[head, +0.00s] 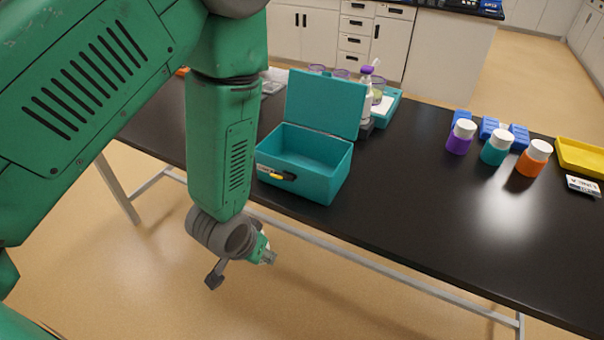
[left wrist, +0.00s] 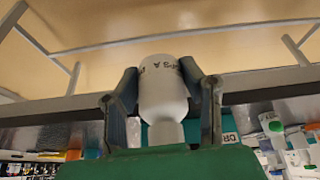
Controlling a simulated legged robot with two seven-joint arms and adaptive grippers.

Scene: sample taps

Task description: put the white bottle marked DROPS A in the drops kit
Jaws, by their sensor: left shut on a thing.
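The white bottle (left wrist: 163,98) shows in the left wrist view with dark lettering, partly readable as DROPS A. My left gripper (left wrist: 161,92) is shut on it, with a finger on each side. In the head view my left gripper (head: 241,268) hangs in front of the table's near edge, and the bottle cannot be made out there. A teal box (head: 333,177) with its lid raised stands on the table above and right of the gripper, and its inside looks empty. A label starting "DR" (left wrist: 231,138) shows in the left wrist view. My right gripper is not in view.
The black table (head: 420,205) has free room right of the box. Bottles with purple (head: 460,140), teal (head: 495,150) and orange (head: 532,162) bodies stand farther right, near a yellow tray (head: 580,156). A purple-topped bottle (head: 366,100) stands behind the box.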

